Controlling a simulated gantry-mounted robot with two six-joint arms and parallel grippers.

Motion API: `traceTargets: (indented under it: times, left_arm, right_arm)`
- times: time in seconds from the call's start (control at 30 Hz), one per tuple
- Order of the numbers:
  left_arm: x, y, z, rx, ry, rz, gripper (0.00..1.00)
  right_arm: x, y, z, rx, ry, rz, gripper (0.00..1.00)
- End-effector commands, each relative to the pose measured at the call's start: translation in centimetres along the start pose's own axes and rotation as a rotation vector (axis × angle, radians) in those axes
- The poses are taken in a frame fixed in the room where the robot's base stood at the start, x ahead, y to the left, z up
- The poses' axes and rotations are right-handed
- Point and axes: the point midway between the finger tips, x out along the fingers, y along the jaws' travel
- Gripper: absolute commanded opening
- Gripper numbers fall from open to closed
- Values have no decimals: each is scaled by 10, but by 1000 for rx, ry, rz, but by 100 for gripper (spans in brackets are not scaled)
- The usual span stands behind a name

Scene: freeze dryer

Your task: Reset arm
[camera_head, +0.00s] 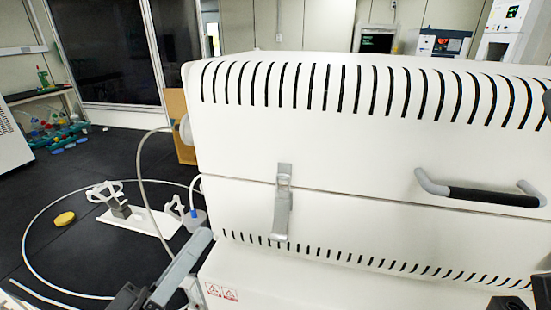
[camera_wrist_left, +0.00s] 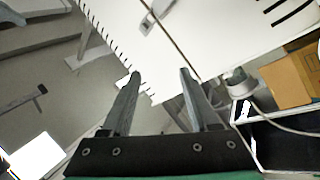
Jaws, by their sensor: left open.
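My left gripper (camera_head: 198,252) shows at the bottom of the head view, in front of the lower left part of the white freeze dryer (camera_head: 330,140). In the left wrist view its two grey fingers (camera_wrist_left: 160,76) stand apart with nothing between them. The freeze dryer's white, slotted body (camera_wrist_left: 225,25) lies beyond the fingertips. Its grey latch (camera_head: 282,200) hangs over the seam of the housing. My right gripper cannot be made out; only cut-off dark parts show at the right edge of the head view.
A grey handle with a black grip (camera_head: 490,196) juts from the housing at the right. A white board (camera_head: 140,222), a yellow object (camera_head: 64,219) and a looping pale hose (camera_head: 27,245) lie on the dark surface at left. A cardboard box (camera_wrist_left: 290,78) stands beyond.

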Motion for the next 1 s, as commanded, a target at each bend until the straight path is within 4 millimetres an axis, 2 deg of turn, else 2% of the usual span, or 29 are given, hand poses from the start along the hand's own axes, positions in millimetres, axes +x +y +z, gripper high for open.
traceTargets:
  times: [0.03,0.13,0.23,0.3,0.37,0.43,0.5,0.67,1.0]
  left_arm:
    - [19,42,-20,138,34,52,61]
    - [37,106,-57,403,143,92,61]
    - [38,160,-98,643,292,81,61]
    - [27,187,-129,808,417,25,61]
    - [11,192,-153,935,507,-70,61]
    - [-5,180,-172,1073,566,-226,61]
    - [15,205,-198,1100,553,-240,61]
    - [41,245,-235,1096,551,-238,61]
    - [108,351,-336,1093,549,-238,61]
  right_arm:
    - [3,0,-3,0,0,0,0]
    - [5,0,-5,0,0,0,0]
    - [7,0,-6,0,0,0,0]
    - [7,0,-6,0,0,0,0]
    - [6,0,-6,0,0,0,0]
    - [6,0,-6,0,0,0,0]
    - [38,0,-34,0,-3,0,0]
    - [83,0,-77,0,1,0,0]
    - [202,1,-186,0,0,0,0]
